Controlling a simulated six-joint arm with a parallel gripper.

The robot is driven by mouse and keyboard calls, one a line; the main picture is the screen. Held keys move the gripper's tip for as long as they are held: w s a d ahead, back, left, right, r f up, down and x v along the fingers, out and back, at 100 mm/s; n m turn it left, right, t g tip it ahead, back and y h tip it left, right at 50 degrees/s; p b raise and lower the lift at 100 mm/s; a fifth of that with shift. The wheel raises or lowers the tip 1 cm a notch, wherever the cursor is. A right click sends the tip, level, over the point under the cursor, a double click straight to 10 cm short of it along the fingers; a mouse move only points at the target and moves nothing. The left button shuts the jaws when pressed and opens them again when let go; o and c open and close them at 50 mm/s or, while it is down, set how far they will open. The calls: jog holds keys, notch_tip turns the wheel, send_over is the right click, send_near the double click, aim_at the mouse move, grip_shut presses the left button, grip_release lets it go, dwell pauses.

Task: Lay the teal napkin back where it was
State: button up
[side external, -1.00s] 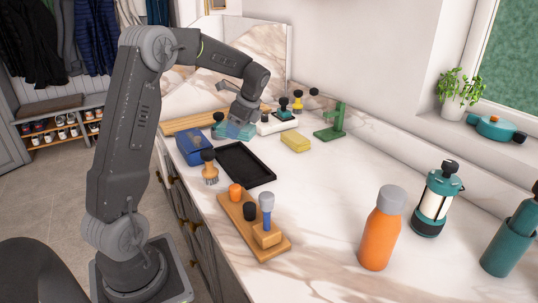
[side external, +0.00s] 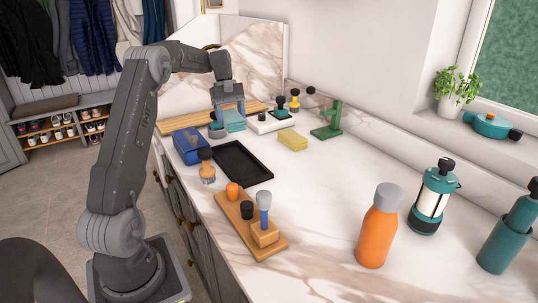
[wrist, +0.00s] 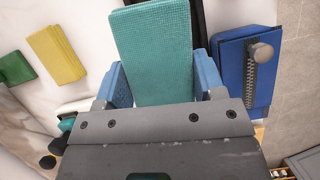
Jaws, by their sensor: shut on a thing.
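My gripper (side external: 231,112) points down over the far left part of the counter. It is shut on the folded teal napkin (side external: 235,124). In the wrist view the napkin (wrist: 155,50) is a textured teal block between the blue fingers of the gripper (wrist: 156,82), reaching out past them. Its near end is hidden by the gripper body. I cannot tell whether its lower edge touches anything.
A blue zipped pouch (side external: 187,145) and a black tray (side external: 242,176) lie close by on the near side. A wooden board (side external: 180,124) lies at the back. The middle counter is clear.

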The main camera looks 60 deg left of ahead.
jog(key=shift+a+r+n, duration=0.1)
jog(key=shift+n, duration=0.4)
jog(key=shift+w+t, duration=0.15)
jog(key=shift+t, duration=0.15)
send_over(270, 155)
jog(key=a, duration=0.2)
jog(key=f, duration=0.7)
jog(key=shift+d, duration=0.2)
jog(key=shift+f, duration=2)
jog(key=shift+f, duration=0.15)
jog(key=o, duration=1)
